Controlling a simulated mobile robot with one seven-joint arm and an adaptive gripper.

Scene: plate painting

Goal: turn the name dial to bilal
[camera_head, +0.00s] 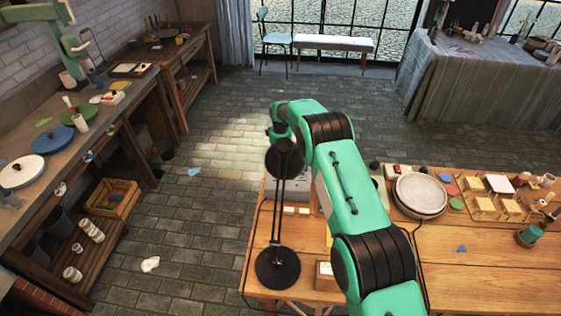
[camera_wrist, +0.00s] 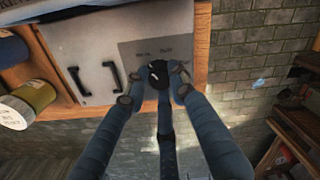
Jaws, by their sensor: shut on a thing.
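In the wrist view, my gripper (camera_wrist: 158,88) is closed around a small black dial (camera_wrist: 158,68) on the front of a grey box (camera_wrist: 110,35). The fingertips touch it from the sides and cover part of it. Small lettering (camera_wrist: 150,53) shows on the darker panel above the dial, but it is too small to read. I cannot tell where the dial points. In the head view, my gripper is hidden behind my arm and the black desk lamp.
The black desk lamp (camera_head: 278,267) stands close to my arm on the wooden table (camera_head: 480,290). The box has two black handles (camera_wrist: 80,82) left of the dial. A yellow-labelled jar (camera_wrist: 35,95) is at the left. A round grey turntable (camera_head: 419,195) stands right of my arm.

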